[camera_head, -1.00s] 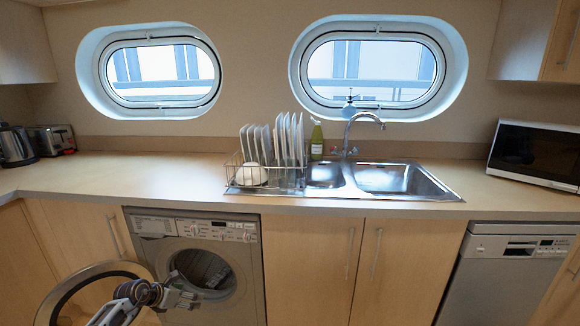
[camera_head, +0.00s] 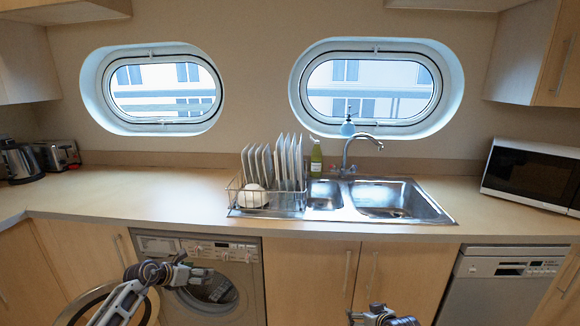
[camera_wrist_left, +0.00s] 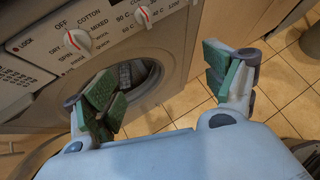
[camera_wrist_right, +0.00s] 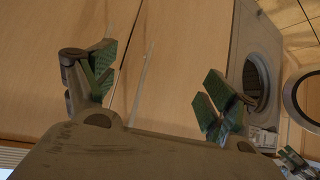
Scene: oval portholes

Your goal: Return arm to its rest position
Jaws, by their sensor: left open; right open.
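My left gripper (camera_head: 203,275) is in front of the washing machine (camera_head: 200,249), beside its round opening. In the left wrist view its fingers (camera_wrist_left: 168,85) are spread with nothing between them, in front of the dial panel and opening. My right gripper (camera_head: 385,317) is at the bottom edge of the head view, in front of the cupboard doors below the sink, partly cut off. In the right wrist view its fingers (camera_wrist_right: 160,92) are apart and empty, facing light wood doors. My left gripper shows small at the lower right of that view.
The washing machine's round door (camera_head: 85,306) stands open at left, behind my left arm. The counter (camera_head: 130,196) holds a dish rack (camera_head: 268,208) with plates, a sink (camera_head: 385,198), a green bottle (camera_head: 316,158) and a microwave (camera_head: 535,177). A dishwasher (camera_head: 505,295) is at right.

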